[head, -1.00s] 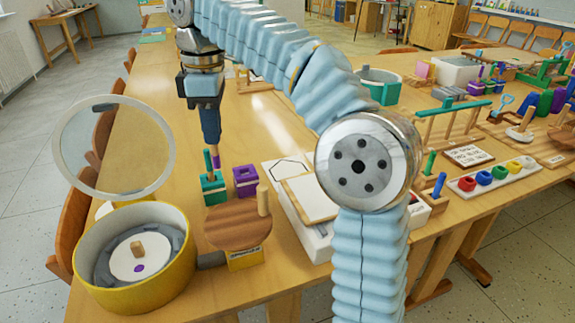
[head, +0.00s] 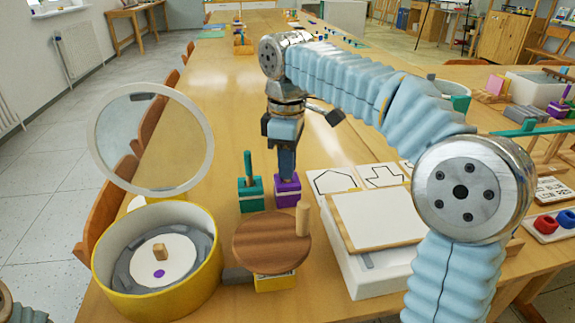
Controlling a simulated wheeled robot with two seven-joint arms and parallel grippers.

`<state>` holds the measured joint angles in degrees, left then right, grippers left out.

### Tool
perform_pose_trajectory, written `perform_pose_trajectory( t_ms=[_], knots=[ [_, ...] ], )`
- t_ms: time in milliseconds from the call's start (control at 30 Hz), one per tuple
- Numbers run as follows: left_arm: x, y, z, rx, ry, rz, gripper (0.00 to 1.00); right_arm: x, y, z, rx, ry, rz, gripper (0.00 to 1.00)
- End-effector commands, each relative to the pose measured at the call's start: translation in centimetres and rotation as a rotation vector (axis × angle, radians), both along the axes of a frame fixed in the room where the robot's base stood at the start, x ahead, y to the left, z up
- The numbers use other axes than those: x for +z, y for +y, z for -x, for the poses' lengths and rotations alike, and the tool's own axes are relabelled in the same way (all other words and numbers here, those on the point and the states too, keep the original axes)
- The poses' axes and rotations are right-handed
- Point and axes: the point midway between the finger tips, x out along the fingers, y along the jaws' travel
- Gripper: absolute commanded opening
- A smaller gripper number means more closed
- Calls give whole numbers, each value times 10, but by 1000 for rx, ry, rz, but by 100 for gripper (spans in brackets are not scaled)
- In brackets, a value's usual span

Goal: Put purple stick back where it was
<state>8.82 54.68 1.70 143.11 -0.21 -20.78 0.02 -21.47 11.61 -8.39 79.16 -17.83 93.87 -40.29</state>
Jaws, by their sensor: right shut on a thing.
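My right gripper (head: 286,165) points straight down over the purple block (head: 288,190), with its fingertips just above the block's top. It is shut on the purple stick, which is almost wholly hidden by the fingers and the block. I cannot tell how deep the stick sits in the block. The teal block (head: 250,196) stands close to the left of the purple one, with an upright dark green stick (head: 248,165) in it. My left gripper is not in view.
A round wooden disc with a peg (head: 270,245) stands just in front of the blocks. A yellow drum (head: 165,290) with a raised round lid (head: 197,115) is at the left. White shape cards (head: 334,181) and a white tray (head: 375,270) lie to the right.

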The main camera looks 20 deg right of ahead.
Motion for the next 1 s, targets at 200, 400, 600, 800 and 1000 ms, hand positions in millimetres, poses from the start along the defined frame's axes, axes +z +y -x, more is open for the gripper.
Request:
perform_pose_trajectory(
  t_ms=[200, 400, 600, 800, 1000],
  knots=[
    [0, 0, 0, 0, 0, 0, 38, 0, 0, 0, 0, -1, -1, 0],
    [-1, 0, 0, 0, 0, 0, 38, -2, 0, 0, 0, -1, 0, 25],
    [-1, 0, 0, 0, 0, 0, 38, -2, 0, 0, 0, -1, 0, 39],
    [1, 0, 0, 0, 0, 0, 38, 1, 0, 0, 0, -1, 0, 39],
    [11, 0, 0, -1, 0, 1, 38, 32, 1, -1, 0, -3, 0, 39]
  ],
)
